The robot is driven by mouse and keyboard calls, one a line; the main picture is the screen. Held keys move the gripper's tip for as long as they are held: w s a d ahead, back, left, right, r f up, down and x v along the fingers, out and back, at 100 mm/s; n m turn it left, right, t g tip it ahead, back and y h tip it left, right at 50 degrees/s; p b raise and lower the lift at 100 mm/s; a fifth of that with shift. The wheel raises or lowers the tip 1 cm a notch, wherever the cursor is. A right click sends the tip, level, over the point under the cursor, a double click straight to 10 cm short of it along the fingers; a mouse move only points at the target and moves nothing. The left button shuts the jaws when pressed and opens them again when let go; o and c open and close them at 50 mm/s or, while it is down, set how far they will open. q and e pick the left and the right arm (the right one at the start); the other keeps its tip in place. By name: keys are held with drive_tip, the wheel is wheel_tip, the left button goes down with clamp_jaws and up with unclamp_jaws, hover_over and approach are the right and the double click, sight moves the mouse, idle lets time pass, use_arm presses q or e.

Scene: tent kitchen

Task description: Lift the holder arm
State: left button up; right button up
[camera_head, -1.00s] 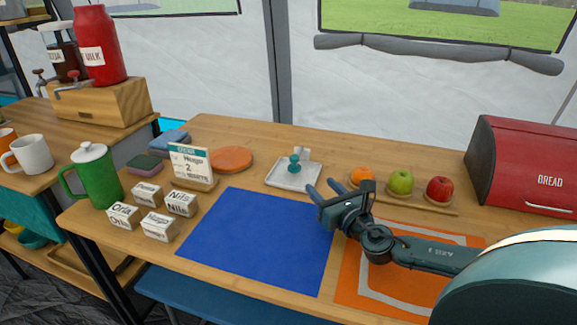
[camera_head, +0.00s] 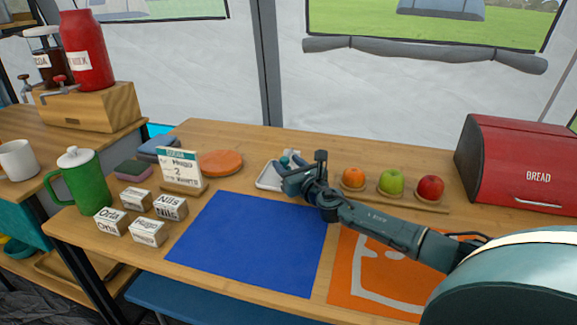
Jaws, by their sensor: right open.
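A small white tray-like holder (camera_head: 266,182) stands at the back middle of the table, behind the blue mat. A teal knob (camera_head: 285,159) and a pale upright piece (camera_head: 293,154) show above it, and these may belong to the holder arm. My right gripper (camera_head: 286,167) reaches over the holder from the right, its fingers at the teal knob. It is open. It hides much of the holder, and I cannot tell whether it touches the knob. My left gripper is not in view.
A blue mat (camera_head: 245,243) and an orange mat (camera_head: 350,285) lie in front. A red bread box (camera_head: 520,165) stands at the far right. A menu sign (camera_head: 180,167) and labelled boxes (camera_head: 148,231) stand left.

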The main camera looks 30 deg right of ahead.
drive_tip(key=shift+w, duration=0.15)
drive_tip(key=shift+c, duration=0.3)
clamp_jaws()
